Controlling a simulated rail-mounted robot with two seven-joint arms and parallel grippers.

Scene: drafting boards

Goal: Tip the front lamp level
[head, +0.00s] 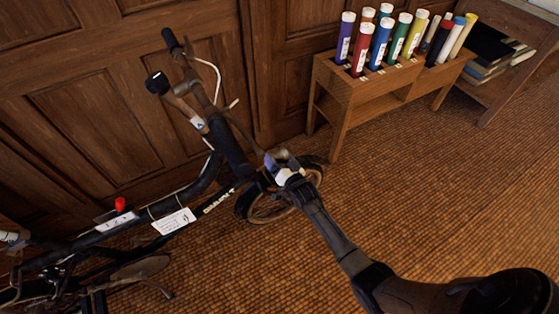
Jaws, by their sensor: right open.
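A dark bicycle (232,155) leans along the wooden panelling, with its front wheel (272,208) toward the middle of the view. My right gripper (279,160) is open at the front of the bicycle, above the front wheel and close to the front fork. A small bluish-grey part shows right at its fingertips. I cannot tell whether that is the front lamp or part of the gripper, nor whether they touch. The lamp's tilt cannot be made out. My left gripper is not in view.
A wooden rack (345,95) holding several coloured tubes stands behind, to the right of the bicycle. A shelf (498,78) with books or papers is at the far right. A white tag (174,221) hangs on the bicycle frame. The woven floor (440,190) at right is clear.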

